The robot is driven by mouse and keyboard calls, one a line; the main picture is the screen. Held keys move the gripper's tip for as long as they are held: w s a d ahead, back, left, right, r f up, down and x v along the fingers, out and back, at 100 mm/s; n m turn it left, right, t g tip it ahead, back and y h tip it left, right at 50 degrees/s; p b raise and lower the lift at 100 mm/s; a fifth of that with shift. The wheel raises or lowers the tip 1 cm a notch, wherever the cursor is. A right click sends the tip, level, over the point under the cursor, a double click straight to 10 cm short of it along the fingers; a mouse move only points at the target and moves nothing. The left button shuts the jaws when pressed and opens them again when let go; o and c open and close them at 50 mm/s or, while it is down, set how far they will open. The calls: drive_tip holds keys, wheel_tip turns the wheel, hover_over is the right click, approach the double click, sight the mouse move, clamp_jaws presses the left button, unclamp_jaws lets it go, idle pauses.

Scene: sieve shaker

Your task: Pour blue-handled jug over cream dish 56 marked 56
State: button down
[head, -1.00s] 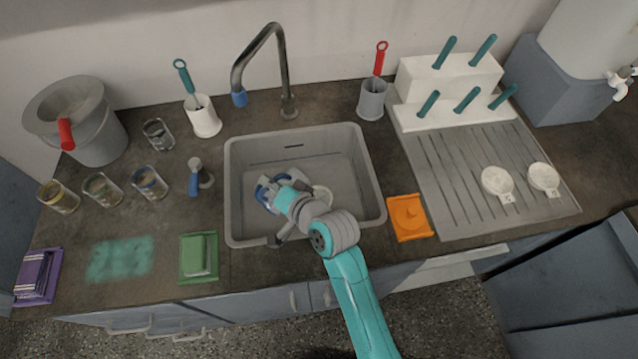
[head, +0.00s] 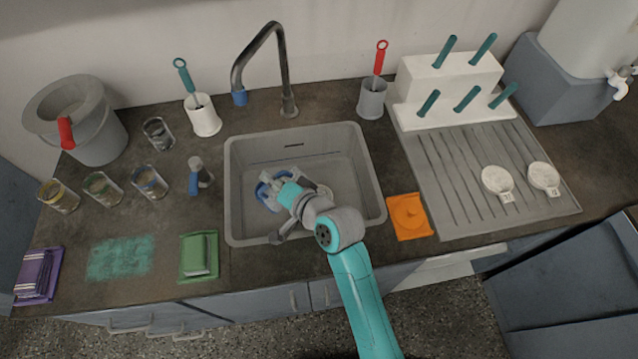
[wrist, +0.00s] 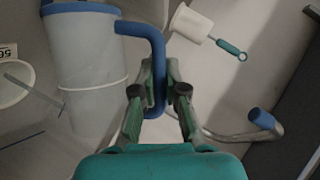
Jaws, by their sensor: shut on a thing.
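The blue-handled jug (head: 264,192) is in or just above the sink, partly hidden by my gripper in the head view. In the wrist view the jug (wrist: 88,60) has a pale body with a blue rim and a blue bar handle. My gripper (wrist: 158,85) is shut on that handle, with a finger on each side. The cream dish marked 56 (wrist: 10,90) shows at the left edge of the wrist view, beside the jug, partly cut off. I cannot tell whether anything is flowing.
The sink (head: 352,165) surrounds the jug, with the tap (head: 284,70) behind it. A white brush holder (head: 203,118) and grey holder (head: 372,100) stand behind. Two cream dishes (head: 497,180) sit on the drainer.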

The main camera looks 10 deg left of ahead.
sight(290, 172)
drive_tip(key=shift+w+d+r+m+y+p, duration=0.55)
drive_tip(key=shift+d+r+m+p, duration=0.1)
drive_tip(key=shift+d+r+m, duration=0.2)
idle(1.8)
drive_tip(key=shift+w+d+r+m+y, duration=0.25)
drive_tip(key=shift+w+d+r+m, duration=0.15)
drive_tip(key=shift+w+d, duration=0.25)
idle(0.4)
drive_tip(key=shift+w+d+r+g+p, duration=0.2)
drive_tip(key=shift+d+g+p, duration=0.1)
drive_tip(key=shift+d, duration=0.1)
drive_tip(key=shift+d+m, duration=0.15)
drive_tip(key=shift+m, duration=0.1)
drive_tip(key=shift+w+d+r+m+y, duration=0.2)
drive_tip(key=shift+w+d+m+y, duration=0.1)
drive_tip(key=shift+y, duration=0.1)
